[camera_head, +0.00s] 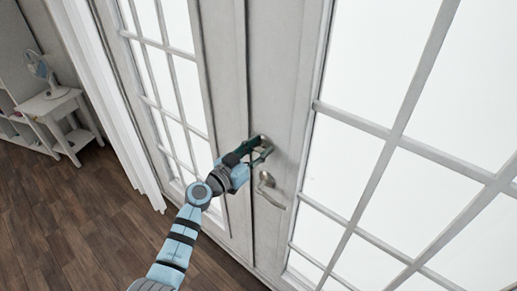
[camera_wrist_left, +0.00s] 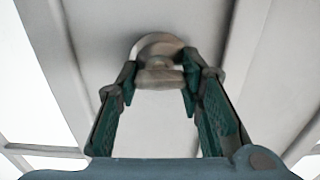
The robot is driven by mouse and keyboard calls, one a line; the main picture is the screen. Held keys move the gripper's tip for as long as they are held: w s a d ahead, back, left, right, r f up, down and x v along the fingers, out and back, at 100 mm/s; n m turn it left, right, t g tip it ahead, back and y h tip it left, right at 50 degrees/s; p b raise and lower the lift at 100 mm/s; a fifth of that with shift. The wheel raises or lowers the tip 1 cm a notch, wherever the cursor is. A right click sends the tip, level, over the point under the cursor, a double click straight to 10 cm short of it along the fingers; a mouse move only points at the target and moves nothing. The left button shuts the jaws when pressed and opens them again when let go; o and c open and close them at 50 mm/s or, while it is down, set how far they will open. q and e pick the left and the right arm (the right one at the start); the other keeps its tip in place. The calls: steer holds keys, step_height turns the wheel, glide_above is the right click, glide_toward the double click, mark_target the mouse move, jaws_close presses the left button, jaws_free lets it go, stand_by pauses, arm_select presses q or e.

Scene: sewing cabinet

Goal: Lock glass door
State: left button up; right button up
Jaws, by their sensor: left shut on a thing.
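The white glass door (camera_head: 283,60) has paned windows and stands closed in the head view. My left gripper (camera_head: 262,150) is at the lock knob on the door, just above the lever handle (camera_head: 268,190). In the left wrist view the round metal lock knob (camera_wrist_left: 158,62) sits between the two green fingers of my left gripper (camera_wrist_left: 158,85), which are shut on it. In the head view the gripper hides most of the knob. How far the knob is turned cannot be told. My right gripper is not in view.
A white side table (camera_head: 48,104) with a small fan (camera_head: 40,70) stands at the far left beside shelves. A white curtain (camera_head: 105,95) hangs left of the door. The dark wooden floor (camera_head: 70,210) is clear.

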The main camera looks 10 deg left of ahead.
arm_select(q)
steer(key=shift+n, duration=0.3)
steer(key=n+b, duration=0.1)
steer(key=n, duration=0.1)
steer(key=shift+f+n, duration=0.1)
steer(key=shift+n, duration=0.3)
steer(key=n, duration=0.4)
steer(key=shift+a+b, duration=0.1)
steer(key=shift+b, duration=0.2)
steer(key=n, duration=0.5)
steer(key=n+p, duration=0.1)
steer(key=n, duration=0.4)
steer(key=shift+f, duration=0.1)
steer(key=shift+n, duration=0.3)
steer(key=o, duration=1.2)
steer(key=shift+a, duration=0.1)
